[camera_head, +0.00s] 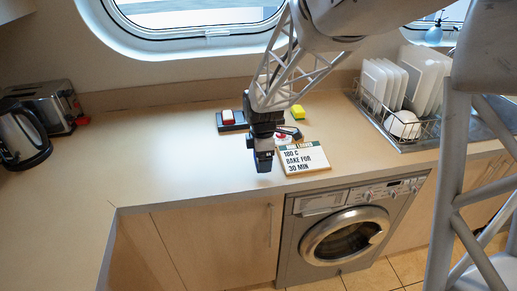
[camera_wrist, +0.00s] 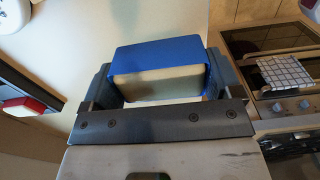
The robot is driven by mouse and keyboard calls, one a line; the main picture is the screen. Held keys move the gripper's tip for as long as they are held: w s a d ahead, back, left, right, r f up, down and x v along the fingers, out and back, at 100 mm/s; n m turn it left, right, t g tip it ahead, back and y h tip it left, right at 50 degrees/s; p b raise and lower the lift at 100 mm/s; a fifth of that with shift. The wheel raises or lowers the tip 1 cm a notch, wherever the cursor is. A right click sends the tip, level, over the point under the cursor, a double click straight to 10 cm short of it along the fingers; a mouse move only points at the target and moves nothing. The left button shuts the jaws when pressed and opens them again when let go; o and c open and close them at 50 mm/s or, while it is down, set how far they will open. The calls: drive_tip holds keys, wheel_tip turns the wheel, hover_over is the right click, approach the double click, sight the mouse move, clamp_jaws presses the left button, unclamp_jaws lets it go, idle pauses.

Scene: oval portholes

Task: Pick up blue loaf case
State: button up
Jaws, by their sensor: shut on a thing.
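The blue loaf case (camera_wrist: 160,52) sits between the two fingers of my gripper (camera_wrist: 162,82) in the wrist view. It is a rectangular case with blue sides and a pale, beige face toward the camera. The fingers are shut on its left and right sides. In the head view my gripper (camera_head: 263,160) points down over the front part of the counter, left of the recipe board. The case is not clearly visible there, hidden by the dark gripper. I cannot tell whether it touches the counter.
The recipe board (camera_head: 304,160) is close on the right. A dish rack (camera_head: 408,125) stands right; a kettle (camera_head: 22,138) and toaster (camera_head: 45,104) stand left. The left-middle counter (camera_head: 145,150) is clear.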

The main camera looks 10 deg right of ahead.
drive_tip(key=shift+s+d+r, duration=0.1)
drive_tip(key=shift+s, duration=1)
drive_tip(key=shift+s+d+r, duration=0.1)
drive_tip(key=shift+s, duration=1)
drive_tip(key=shift+w, duration=0.15)
